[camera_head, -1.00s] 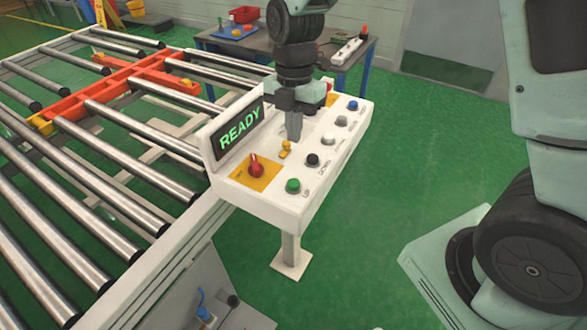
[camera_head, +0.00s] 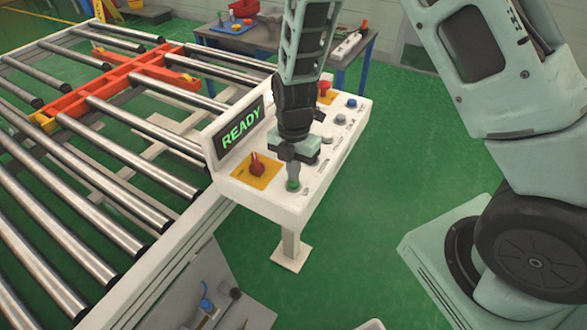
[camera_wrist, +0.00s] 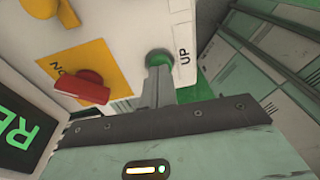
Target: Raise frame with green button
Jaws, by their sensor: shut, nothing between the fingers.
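The green button (camera_head: 292,184) sits at the near end of the white control panel (camera_head: 285,201). In the wrist view the green button (camera_wrist: 159,58) shows beside the word "UP". My gripper (camera_head: 293,180) is shut and empty, pointing down with its fingertips at the green button. The gripper's fingers (camera_wrist: 157,72) cover part of the button in the wrist view; I cannot tell whether it is pressed. The orange-red frame (camera_head: 120,80) lies among the rollers at the left. The panel's screen (camera_head: 240,128) reads "READY".
A red rotary switch (camera_head: 257,163) on a yellow plate is left of my gripper. A grey button (camera_head: 341,116), a blue button (camera_head: 351,103) and a red knob (camera_head: 324,88) are farther along the panel. The roller conveyor (camera_head: 130,148) fills the left.

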